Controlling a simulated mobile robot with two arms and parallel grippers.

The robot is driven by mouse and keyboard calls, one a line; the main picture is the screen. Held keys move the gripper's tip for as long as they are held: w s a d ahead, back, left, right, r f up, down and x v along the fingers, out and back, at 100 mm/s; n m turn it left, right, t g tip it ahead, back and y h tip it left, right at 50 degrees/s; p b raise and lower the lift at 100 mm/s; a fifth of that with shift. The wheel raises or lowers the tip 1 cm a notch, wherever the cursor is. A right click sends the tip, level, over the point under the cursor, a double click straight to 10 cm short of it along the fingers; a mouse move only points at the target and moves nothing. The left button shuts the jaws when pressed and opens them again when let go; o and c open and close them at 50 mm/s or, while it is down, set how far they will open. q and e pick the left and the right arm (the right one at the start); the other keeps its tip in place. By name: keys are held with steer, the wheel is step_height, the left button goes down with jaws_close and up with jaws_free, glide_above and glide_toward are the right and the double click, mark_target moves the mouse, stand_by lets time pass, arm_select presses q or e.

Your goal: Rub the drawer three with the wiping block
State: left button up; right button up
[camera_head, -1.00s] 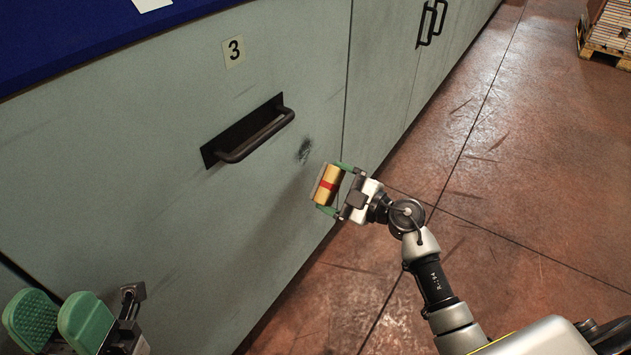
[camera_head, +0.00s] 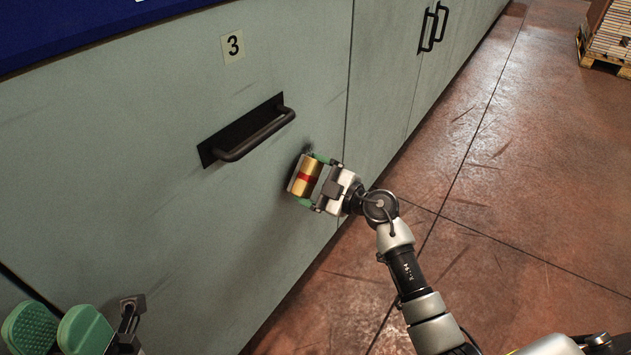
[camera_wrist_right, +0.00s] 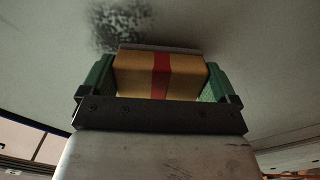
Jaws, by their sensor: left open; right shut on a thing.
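Drawer three (camera_head: 150,200) is a pale grey-green front with a "3" label (camera_head: 233,46) and a black bar handle (camera_head: 255,135). My right gripper (camera_head: 310,181) is shut on the wiping block (camera_head: 303,178), a tan block with a red band and a grey pad facing the drawer. It is close to the front, right of and below the handle; I cannot tell if the pad touches. In the right wrist view, the block (camera_wrist_right: 135,75) sits between green fingers, with a dark smudge (camera_wrist_right: 122,25) just beyond it. My left gripper (camera_head: 57,332) is open and empty at the lower left.
A blue countertop (camera_head: 80,25) runs above the drawer. Another cabinet front with black handles (camera_head: 432,27) stands to the right. The reddish floor (camera_head: 500,200) is clear beside it. A loaded pallet (camera_head: 606,40) is at the far upper right.

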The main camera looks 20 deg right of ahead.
steer(key=shift+p+x, duration=0.35)
steer(key=shift+x, duration=0.55)
stand_by(0.4)
steer(key=shift+d, duration=0.1)
